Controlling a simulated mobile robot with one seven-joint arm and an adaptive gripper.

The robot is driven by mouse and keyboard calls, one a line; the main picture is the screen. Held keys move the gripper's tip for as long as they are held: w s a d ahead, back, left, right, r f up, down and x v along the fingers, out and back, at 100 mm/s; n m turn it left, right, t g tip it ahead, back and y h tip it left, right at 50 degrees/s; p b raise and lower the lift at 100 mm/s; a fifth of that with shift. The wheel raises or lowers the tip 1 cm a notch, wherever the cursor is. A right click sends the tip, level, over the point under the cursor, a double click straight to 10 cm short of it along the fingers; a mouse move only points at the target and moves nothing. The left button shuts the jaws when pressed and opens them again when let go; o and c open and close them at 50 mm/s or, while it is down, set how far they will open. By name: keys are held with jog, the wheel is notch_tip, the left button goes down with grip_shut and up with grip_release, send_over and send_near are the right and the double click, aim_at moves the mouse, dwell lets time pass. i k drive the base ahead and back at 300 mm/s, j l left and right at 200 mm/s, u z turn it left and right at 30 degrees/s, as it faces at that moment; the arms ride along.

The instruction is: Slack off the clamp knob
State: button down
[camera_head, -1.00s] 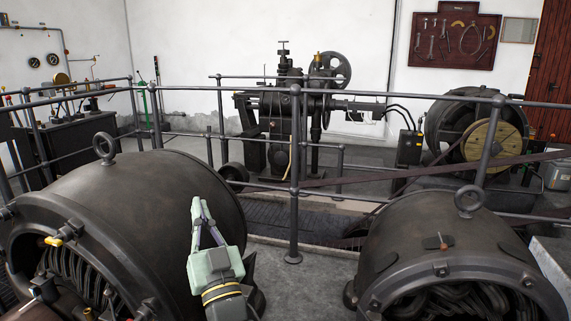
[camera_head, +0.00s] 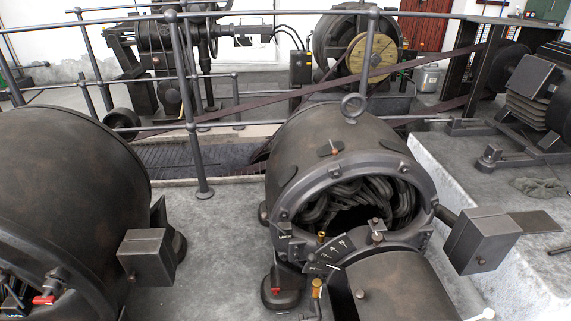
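My gripper is not in the picture. The small dynamo (camera_head: 330,128) stands at the centre with its open end towards me. A dark curved plate with light marks (camera_head: 335,250) sits at the lower left of its opening. A small brass knob (camera_head: 322,237) stands at the plate's upper edge, and another brass-topped post (camera_head: 317,284) stands below it. A bolt-like knob (camera_head: 377,226) is at the opening's lower rim. A red-tipped fitting (camera_head: 275,291) is low on the left. I cannot tell which of these is the clamp knob.
A large dynamo (camera_head: 62,170) fills the left, with a red handle (camera_head: 43,299) low on it. Grey floor (camera_head: 222,235) lies between the dynamos. A pipe railing (camera_head: 193,120) runs behind them. A concrete plinth (camera_head: 440,160) and a dark box (camera_head: 482,240) stand right.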

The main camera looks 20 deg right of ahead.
aim_at(377, 238)
jog(key=z, duration=1.2)
jog(key=j, duration=1.1)
